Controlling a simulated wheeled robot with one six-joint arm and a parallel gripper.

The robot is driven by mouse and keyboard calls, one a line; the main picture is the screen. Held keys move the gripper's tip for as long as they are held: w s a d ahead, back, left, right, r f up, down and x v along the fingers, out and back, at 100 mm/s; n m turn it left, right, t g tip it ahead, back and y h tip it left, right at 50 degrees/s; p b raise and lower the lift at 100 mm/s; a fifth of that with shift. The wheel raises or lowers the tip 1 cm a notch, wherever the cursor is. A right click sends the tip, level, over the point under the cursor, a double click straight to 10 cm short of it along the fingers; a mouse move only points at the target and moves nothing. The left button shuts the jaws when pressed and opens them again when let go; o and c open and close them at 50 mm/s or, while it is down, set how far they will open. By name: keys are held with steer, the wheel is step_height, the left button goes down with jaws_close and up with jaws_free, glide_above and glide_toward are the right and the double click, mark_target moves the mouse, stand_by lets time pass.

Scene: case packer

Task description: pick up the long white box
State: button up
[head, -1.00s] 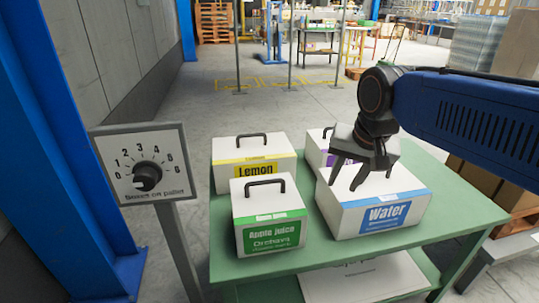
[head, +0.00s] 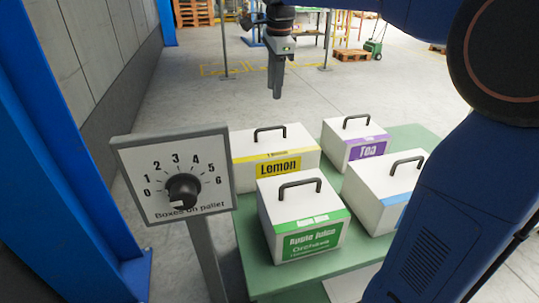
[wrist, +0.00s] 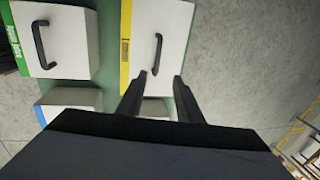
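Several white boxes with black handles stand on a green table. The Lemon box (head: 275,158), with a yellow band, looks longer than the Apple Juice box beside it. It also shows in the wrist view (wrist: 175,25), partly cut off by the top edge. My gripper (head: 277,95) points down in the air above and behind the Lemon box in the head view. In the wrist view its two fingers (wrist: 161,77) are apart, with nothing between them, and the Lemon handle (wrist: 156,50) lies just beyond their tips. I see no contact.
The Apple Juice box (head: 305,215) stands in front of the Lemon box. The Tea box (head: 352,145) and the blue-banded box (head: 382,190) stand at the right of the green table (head: 415,140). A dial sign (head: 172,180) stands at left. My arm covers the right side.

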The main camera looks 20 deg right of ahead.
glide_above(272, 128)
step_height(272, 128, down, 10)
steer(key=shift+s+d+f, duration=0.1)
steer(key=shift+f, duration=0.15)
steer(key=shift+w+f, duration=0.2)
steer(key=shift+f, duration=1.25)
steer(key=shift+w+f, duration=0.15)
steer(key=shift+f, duration=1.25)
jaws_close()
steer(key=shift+r, duration=0.1)
